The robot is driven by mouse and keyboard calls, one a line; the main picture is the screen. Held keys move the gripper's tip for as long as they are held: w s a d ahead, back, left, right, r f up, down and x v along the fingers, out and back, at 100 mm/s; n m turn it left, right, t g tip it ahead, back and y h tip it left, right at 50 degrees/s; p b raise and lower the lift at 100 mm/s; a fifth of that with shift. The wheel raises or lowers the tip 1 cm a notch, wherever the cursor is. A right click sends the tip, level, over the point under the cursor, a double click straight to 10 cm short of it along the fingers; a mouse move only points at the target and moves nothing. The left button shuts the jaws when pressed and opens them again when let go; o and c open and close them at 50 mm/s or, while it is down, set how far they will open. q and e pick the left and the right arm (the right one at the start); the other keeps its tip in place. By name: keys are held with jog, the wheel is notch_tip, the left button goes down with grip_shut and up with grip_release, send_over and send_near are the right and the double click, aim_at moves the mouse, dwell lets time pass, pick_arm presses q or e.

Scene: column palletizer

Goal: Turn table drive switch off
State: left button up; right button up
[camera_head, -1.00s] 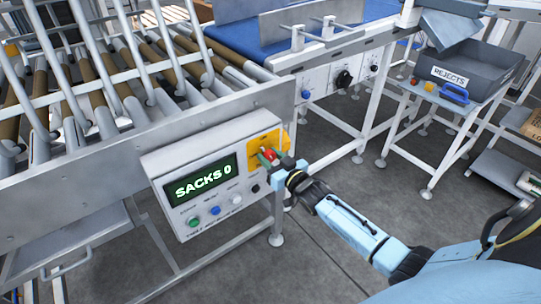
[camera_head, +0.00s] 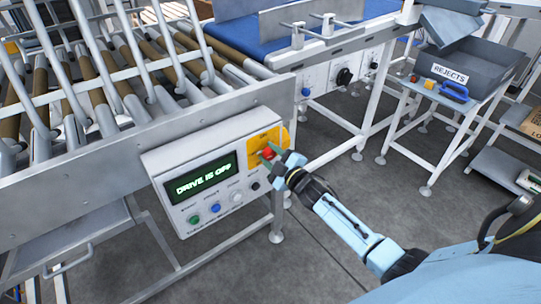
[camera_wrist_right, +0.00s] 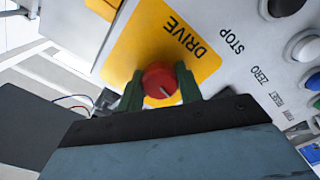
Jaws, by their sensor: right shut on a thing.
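The table drive switch is a red knob (camera_wrist_right: 160,80) on a yellow plate (camera_wrist_right: 150,38) marked DRIVE in the right wrist view. In the head view the yellow plate (camera_head: 259,140) is at the right end of the grey control box (camera_head: 211,150). My right gripper (camera_wrist_right: 160,86) has its two green fingers on either side of the red knob and is shut on it. The right gripper also shows in the head view (camera_head: 272,153), at the plate. The box's display (camera_head: 205,182) reads "DRIVE IS OFF". My left gripper is not in view.
Green (camera_head: 194,220), blue (camera_head: 215,208) and white buttons sit below the display, with a black one (camera_head: 255,186) at the right. A roller table (camera_head: 110,90) stands behind the box. A grey REJECTS bin (camera_head: 470,65) is at the upper right. Floor is clear between.

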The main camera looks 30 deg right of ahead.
jog(key=shift+n, duration=1.2)
jog(key=o, duration=1)
jog(key=shift+s, duration=0.15)
jog(key=s, duration=0.8)
jog(key=s+d+p, duration=0.1)
jog(key=s, duration=0.4)
